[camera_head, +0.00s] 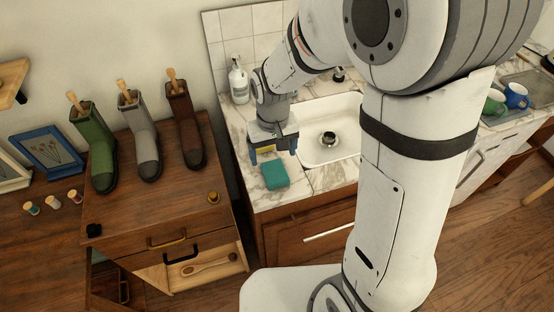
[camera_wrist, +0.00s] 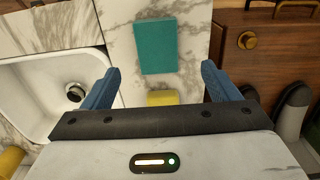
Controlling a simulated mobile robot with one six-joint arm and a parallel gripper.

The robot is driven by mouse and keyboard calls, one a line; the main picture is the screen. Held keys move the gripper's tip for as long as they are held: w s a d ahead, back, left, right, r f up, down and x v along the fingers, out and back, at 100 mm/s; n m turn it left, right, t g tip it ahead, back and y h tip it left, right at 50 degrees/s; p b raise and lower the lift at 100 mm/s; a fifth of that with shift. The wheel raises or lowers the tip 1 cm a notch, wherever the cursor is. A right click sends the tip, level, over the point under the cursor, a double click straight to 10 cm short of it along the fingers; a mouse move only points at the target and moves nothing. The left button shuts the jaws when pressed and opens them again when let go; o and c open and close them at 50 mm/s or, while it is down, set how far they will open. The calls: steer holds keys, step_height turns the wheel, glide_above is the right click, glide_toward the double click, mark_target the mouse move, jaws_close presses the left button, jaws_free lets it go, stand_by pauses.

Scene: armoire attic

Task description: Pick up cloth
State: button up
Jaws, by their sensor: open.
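A flat teal rectangle, apparently the cloth (camera_head: 275,175), lies on the marble counter near its front edge, left of the sink. It shows whole in the wrist view (camera_wrist: 155,46), beyond my fingertips and roughly centred between them. My gripper (camera_head: 273,152) is open and empty, pointing down over the counter just behind the cloth. Its two blue fingers (camera_wrist: 160,84) are spread wide in the wrist view. A small yellow block (camera_wrist: 162,98) lies between the fingers in that view, partly hidden by the gripper body.
A white sink (camera_head: 345,107) lies right of the gripper. A soap bottle (camera_head: 238,82) stands behind left. A wooden cabinet (camera_head: 150,205) with several boots and an open drawer (camera_head: 205,268) adjoins at left. Mugs (camera_head: 516,96) stand far right.

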mark_target(275, 170)
steer(key=f, duration=0.5)
steer(key=f+p, duration=0.1)
steer(key=f, duration=0.1)
steer(key=shift+w+d+f, duration=0.2)
steer(key=shift+w+f, duration=0.05)
steer(key=shift+f, duration=0.1)
steer(key=c, duration=1.1)
